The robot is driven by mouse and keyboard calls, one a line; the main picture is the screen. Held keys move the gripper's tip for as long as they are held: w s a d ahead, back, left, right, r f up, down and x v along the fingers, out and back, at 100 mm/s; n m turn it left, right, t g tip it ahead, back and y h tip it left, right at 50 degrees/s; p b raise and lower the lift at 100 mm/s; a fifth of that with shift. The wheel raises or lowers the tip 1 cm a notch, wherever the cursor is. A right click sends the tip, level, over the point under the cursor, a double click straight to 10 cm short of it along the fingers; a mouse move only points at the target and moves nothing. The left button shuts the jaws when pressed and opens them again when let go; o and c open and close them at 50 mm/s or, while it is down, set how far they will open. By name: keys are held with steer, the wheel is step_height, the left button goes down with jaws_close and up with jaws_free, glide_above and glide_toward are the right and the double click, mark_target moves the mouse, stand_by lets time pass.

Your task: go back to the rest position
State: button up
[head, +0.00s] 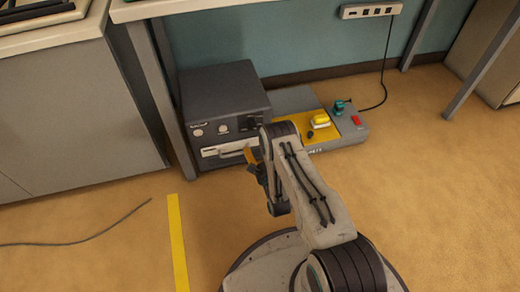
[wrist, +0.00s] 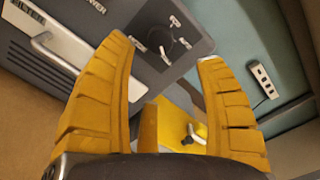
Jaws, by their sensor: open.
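My gripper (wrist: 160,65) is open, its two yellow fingers spread apart with nothing between the tips in the wrist view. In the head view my gripper (head: 250,158) is partly hidden behind my arm, near the front of a dark grey box (head: 222,88). The box has knobs and a light drawer front with a handle (head: 230,151). In the wrist view the box's "FILTER" drawer handle (wrist: 60,52) lies left of the fingers, and a dial (wrist: 172,47) shows beyond the tips. I cannot tell whether a finger touches the box.
A low grey unit with a yellow panel (head: 318,132), yellow knob and red switch (head: 356,120) stands right of the box. A power strip (head: 371,10) hangs on the wall. Table legs (head: 174,95) stand close by. A cable (head: 80,240) lies left; floor at right is clear.

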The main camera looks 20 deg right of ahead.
steer(key=shift+s, duration=0.45)
stand_by(0.3)
steer(key=w+r+n+g+p, duration=0.1)
steer(key=w+r+n+p, duration=0.2)
steer(key=r, duration=0.5)
steer(key=w+r+n+g+p, duration=0.1)
steer(key=w+r+p, duration=0.1)
steer(key=r+p, duration=0.45)
steer(key=w+r+n+g+p, duration=0.2)
steer(key=w+r+p, duration=0.1)
steer(key=r, duration=0.7)
steer(key=s+r+n+g+p, duration=0.25)
steer(key=r+p, duration=0.25)
steer(key=r, duration=0.5)
steer(key=s+r+n+g+p, duration=0.1)
steer(key=s+r+n+p, duration=0.3)
steer(key=r, duration=0.7)
steer(key=s+r+n+g+p, duration=0.4)
steer(key=s+r+n+p, duration=0.2)
steer(key=s+r+p, duration=1.15)
steer(key=s+r+n+g+p, duration=0.1)
steer(key=s+r+n, duration=0.1)
steer(key=s+r, duration=0.4)
steer(key=s+r+n+g+p, duration=0.2)
steer(key=s+r, duration=0.4)
steer(key=s, duration=0.5)
steer(key=shift+s+r+n, duration=0.2)
steer(key=shift+r+n, duration=0.15)
steer(key=shift+n, duration=0.5)
